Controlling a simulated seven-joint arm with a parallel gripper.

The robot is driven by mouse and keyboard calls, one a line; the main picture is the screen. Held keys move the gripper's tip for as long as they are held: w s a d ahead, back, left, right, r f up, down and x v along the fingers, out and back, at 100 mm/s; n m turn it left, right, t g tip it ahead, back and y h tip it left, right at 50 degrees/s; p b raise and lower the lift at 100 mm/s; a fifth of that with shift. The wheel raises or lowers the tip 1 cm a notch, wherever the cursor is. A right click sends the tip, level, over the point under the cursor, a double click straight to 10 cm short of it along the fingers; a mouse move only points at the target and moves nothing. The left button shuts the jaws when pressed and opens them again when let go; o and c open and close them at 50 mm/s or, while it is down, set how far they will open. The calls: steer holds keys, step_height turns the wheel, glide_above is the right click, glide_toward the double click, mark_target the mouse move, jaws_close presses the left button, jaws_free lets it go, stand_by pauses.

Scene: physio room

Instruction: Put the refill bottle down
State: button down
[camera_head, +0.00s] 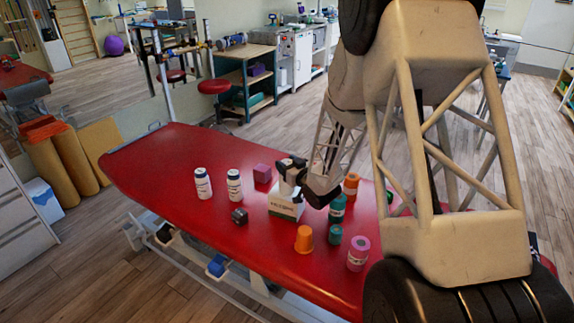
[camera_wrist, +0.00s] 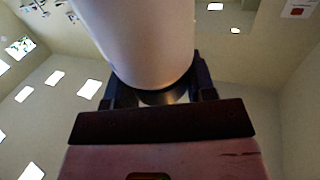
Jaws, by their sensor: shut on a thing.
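My gripper (camera_head: 287,168) is over the red treatment table (camera_head: 165,160), near its middle. In the wrist view my gripper (camera_wrist: 158,92) is shut on a smooth white cylinder, which I take as the refill bottle (camera_wrist: 145,40). Its dark end sits between the two dark fingers. In the head view only a small pale part of the bottle (camera_head: 285,187) shows by the fingers, just above a white and green box. I cannot tell from this view whether the bottle touches anything below it.
The box (camera_head: 284,209) stands close under my gripper. Two white bottles (camera_head: 203,184) (camera_head: 234,186), a purple cube (camera_head: 262,173) and a dark cube (camera_head: 239,216) are left. The table's left end is clear.

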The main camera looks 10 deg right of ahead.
stand_by(0.3)
steer(key=shift+c, duration=2.1)
jaws_free()
steer(key=shift+f, duration=0.1)
steer(key=shift+s, duration=0.1)
steer(key=v, duration=1.2)
steer(key=shift+d, duration=0.1)
